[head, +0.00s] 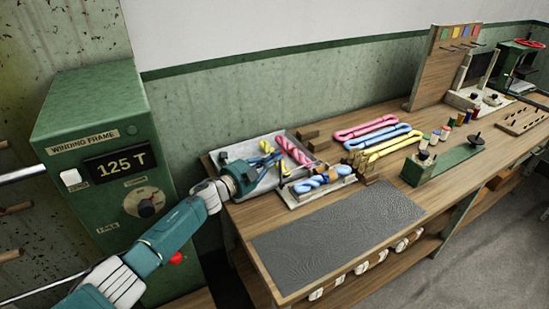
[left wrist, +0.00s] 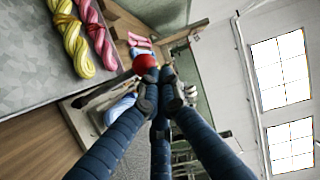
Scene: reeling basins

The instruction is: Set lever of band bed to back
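A pale low bed (head: 298,203) with wooden posts, probably the band bed, holds a twisted blue skein (head: 312,185) with an orange-brown band. My left gripper (head: 276,158) is over the grey tray, just behind and left of this bed. In the left wrist view its fingers (left wrist: 161,86) come together at the tips and look shut, with nothing clearly between them. A red ball knob (left wrist: 145,64), probably the lever's, shows just beyond the tips. I cannot tell whether they touch. My right gripper is not in view.
The grey tray (head: 236,151) holds pink and yellow skeins. Pink, blue and yellow skeins (head: 382,133) lie behind the bed. A dark mat (head: 335,233) lies clear in front. A green winding frame (head: 95,140) reading 125 T stands left of the bench.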

